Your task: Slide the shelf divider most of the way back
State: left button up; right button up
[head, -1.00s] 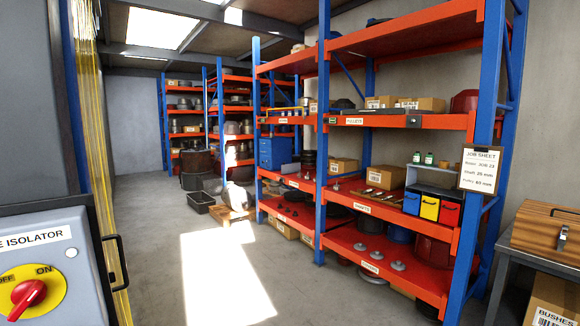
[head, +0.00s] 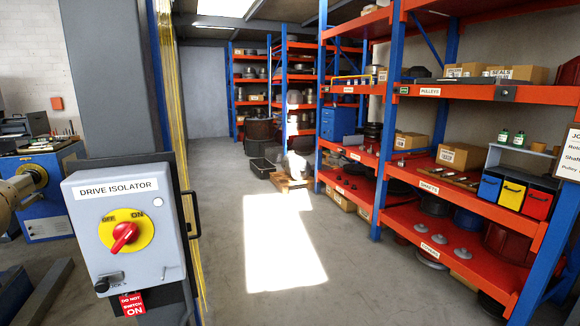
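I cannot clearly make out which part is the shelf divider. A small pale upright plate (head: 352,140) stands on the rack's middle shelf, right of a blue drawer cabinet (head: 337,123). A flat dark grey strip (head: 440,80) lies along the front of the upper shelf above the PULLEYS label. The blue and orange rack (head: 440,186) fills the right side of the head view. Neither of my grippers is in view.
A drive isolator box (head: 128,215) with a red knob and red tag stands close at front left. Yellow strips (head: 172,150) hang behind it. The floor (head: 285,240) between it and the rack is clear. A dark crate (head: 262,167) and wooden pallet (head: 290,182) lie farther back.

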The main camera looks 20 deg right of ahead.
aim_at(353, 140)
jog(key=i+l+z, duration=0.3)
jog(key=i, duration=0.4)
jog(key=i+l+z, duration=0.3)
jog(key=i, duration=0.4)
jog(key=i+z, duration=0.3)
jog(key=i, duration=4.3)
